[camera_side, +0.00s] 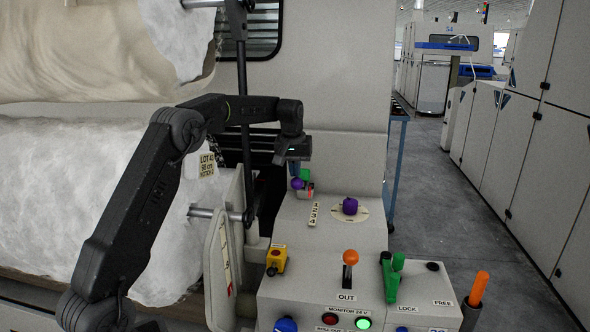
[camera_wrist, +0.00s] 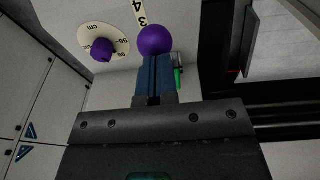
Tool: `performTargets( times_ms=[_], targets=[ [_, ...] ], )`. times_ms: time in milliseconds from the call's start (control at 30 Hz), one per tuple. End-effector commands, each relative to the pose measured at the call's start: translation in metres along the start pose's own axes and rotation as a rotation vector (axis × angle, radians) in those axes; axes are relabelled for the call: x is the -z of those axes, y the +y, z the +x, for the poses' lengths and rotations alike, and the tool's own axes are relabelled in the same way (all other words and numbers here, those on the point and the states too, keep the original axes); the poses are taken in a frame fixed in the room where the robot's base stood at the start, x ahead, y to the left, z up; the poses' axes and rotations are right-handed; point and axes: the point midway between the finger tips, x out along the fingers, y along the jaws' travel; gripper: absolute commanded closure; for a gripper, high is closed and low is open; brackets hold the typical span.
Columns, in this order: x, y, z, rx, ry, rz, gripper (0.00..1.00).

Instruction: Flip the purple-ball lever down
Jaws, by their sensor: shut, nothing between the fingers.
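The purple ball (camera_side: 297,183) of the lever is at the upper left of the sloped console in the side view, right below my gripper (camera_side: 294,170). In the wrist view the purple ball (camera_wrist: 155,40) sits just beyond the tips of my gripper (camera_wrist: 154,58). My fingers are shut with nothing between them. They overlap the ball's edge in the picture; I cannot tell whether they touch it. The lever's stem is hidden. A green part (camera_side: 305,174) is close behind the ball, and it also shows in the wrist view (camera_wrist: 178,79). A numbered strip (camera_side: 314,214) lies beside the lever.
A purple knob (camera_side: 350,205) on a round dial stands to the right. Nearer are an orange-ball lever (camera_side: 351,257), a green handle (camera_side: 394,278), a yellow switch box (camera_side: 276,261) and lit buttons. A white fibre roll (camera_side: 70,205) fills the left. The aisle at right is clear.

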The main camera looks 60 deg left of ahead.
Motion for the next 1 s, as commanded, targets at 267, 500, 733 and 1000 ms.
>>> performTargets(
  times_ms=[267,500,733,1000],
  targets=[
    [-0.006,0.0,0.004,0.0,0.028,0.001,1.0],
    [-0.021,-0.001,0.021,0.0,0.114,0.006,1.0],
    [-0.038,-0.002,0.045,0.001,0.235,0.013,1.0],
    [-0.055,-0.002,0.076,-0.001,0.388,0.019,1.0]
  ],
)
